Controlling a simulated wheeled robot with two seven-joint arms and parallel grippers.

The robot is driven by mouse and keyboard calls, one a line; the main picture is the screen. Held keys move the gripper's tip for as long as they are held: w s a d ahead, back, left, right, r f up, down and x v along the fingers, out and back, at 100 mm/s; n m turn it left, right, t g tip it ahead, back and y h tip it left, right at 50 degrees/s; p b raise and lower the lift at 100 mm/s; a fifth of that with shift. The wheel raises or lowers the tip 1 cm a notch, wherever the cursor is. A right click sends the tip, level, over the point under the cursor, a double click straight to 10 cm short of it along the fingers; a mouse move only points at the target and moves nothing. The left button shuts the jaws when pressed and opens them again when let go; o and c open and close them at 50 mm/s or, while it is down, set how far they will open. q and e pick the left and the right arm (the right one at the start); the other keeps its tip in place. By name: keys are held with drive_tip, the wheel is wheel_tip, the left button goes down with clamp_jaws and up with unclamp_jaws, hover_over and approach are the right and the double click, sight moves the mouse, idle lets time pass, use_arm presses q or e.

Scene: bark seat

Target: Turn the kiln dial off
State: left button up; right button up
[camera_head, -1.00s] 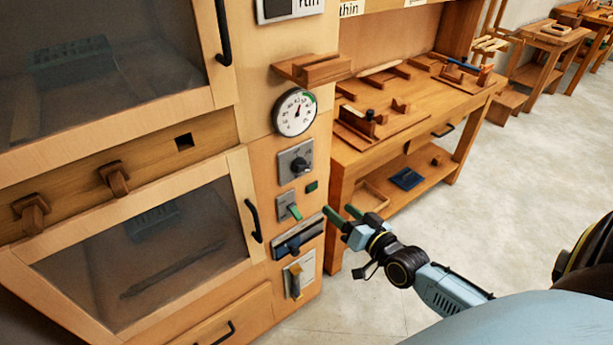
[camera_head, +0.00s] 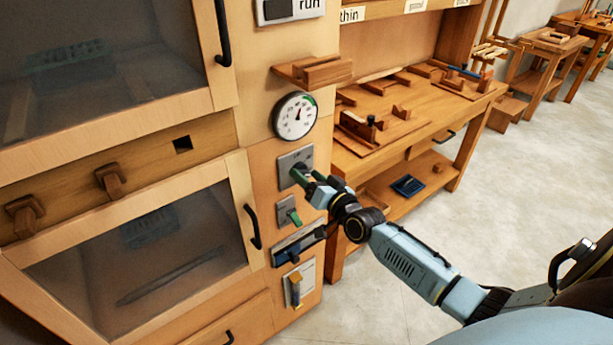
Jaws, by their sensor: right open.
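The kiln dial is a dark knob on a grey square plate (camera_head: 288,160), on the wooden kiln's front panel below a round white gauge (camera_head: 296,116). My right gripper (camera_head: 306,175), with green fingertips, is open at the dial. Its fingers cover most of the knob, so its setting is hidden. I cannot tell whether the fingers touch the knob or stand just in front of it. My left gripper is not in view.
Black door handles (camera_head: 252,228) stick out at the left. A wooden workbench (camera_head: 425,122) stands at the right, with open floor (camera_head: 530,185) beyond it.

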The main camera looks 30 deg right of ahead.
drive_tip(key=shift+w, duration=0.65)
drive_tip(key=c, duration=1)
